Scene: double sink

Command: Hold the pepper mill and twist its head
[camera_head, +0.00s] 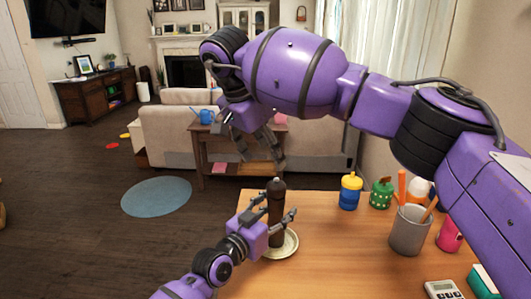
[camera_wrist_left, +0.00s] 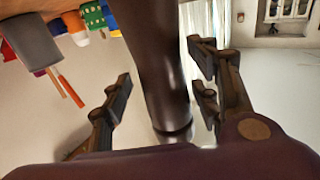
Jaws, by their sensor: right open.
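The dark brown pepper mill (camera_head: 276,207) stands upright on a small pale plate (camera_head: 289,246) near the left edge of the wooden table. My left gripper (camera_head: 273,208) is low beside the mill with one finger on each side of it. In the left wrist view the mill (camera_wrist_left: 163,75) passes between the spread fingers (camera_wrist_left: 160,78); a gap shows on the left finger's side, and I cannot tell if the other finger touches. My right gripper (camera_head: 262,163) is open and empty, pointing down above the mill's head, apart from it.
On the table (camera_head: 340,250) to the right are a blue-yellow jar (camera_head: 350,191), a green shaker (camera_head: 381,193), a grey cup (camera_head: 408,232) with utensils, a pink container (camera_head: 450,235) and a calculator (camera_head: 444,289). The table between the mill and the cup is clear.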

